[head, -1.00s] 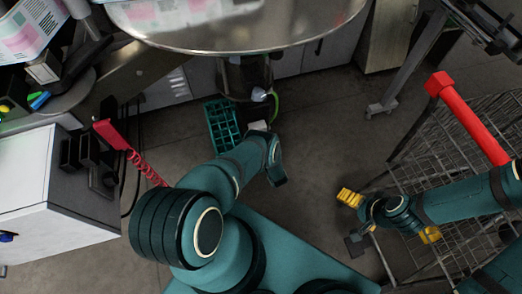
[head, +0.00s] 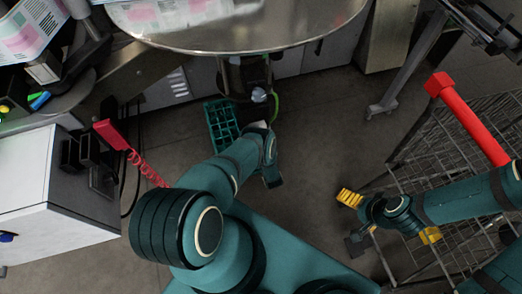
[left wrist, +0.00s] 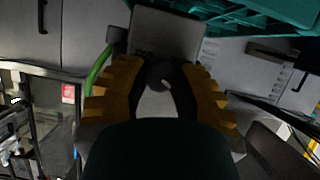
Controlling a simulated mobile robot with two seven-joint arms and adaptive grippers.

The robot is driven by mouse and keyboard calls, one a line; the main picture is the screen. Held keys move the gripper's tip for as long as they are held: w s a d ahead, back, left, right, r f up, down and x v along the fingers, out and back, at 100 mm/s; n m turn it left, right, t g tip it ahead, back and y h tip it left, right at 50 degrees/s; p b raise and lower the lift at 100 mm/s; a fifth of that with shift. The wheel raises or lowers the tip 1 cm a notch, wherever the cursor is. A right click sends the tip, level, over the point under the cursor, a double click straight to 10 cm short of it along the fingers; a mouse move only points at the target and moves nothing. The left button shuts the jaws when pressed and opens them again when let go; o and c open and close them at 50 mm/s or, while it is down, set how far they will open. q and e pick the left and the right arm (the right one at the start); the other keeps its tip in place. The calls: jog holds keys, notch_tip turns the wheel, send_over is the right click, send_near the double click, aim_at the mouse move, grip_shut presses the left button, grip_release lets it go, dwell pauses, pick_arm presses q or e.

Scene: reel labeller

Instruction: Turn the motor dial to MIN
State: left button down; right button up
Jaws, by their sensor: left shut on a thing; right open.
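The dial's markings and pointer are too dark to read. In the head view my left wrist reaches under the round metal table and hides the fingers and dial. My right gripper (head: 362,214) is open and empty, beside the wire cart at the right.
The round metal table (head: 240,35) overhangs the left hand's spot. A teal crate (head: 221,125) is close beside my left wrist. A red coiled cord (head: 147,168) hangs at the left. A wire cart with a red handle (head: 468,120) stands at the right. The floor between is clear.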

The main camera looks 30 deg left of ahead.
pick_arm(q)
jog(key=n+t+h, duration=0.1)
jog(key=n+t, duration=0.1)
jog(key=n, duration=0.1)
jog(key=shift+n, duration=0.4)
jog(key=shift+t+h, duration=0.3)
jog(key=c, duration=0.7)
grip_release()
jog(key=shift+s+r, duration=0.1)
jog(key=shift+r, duration=4.9)
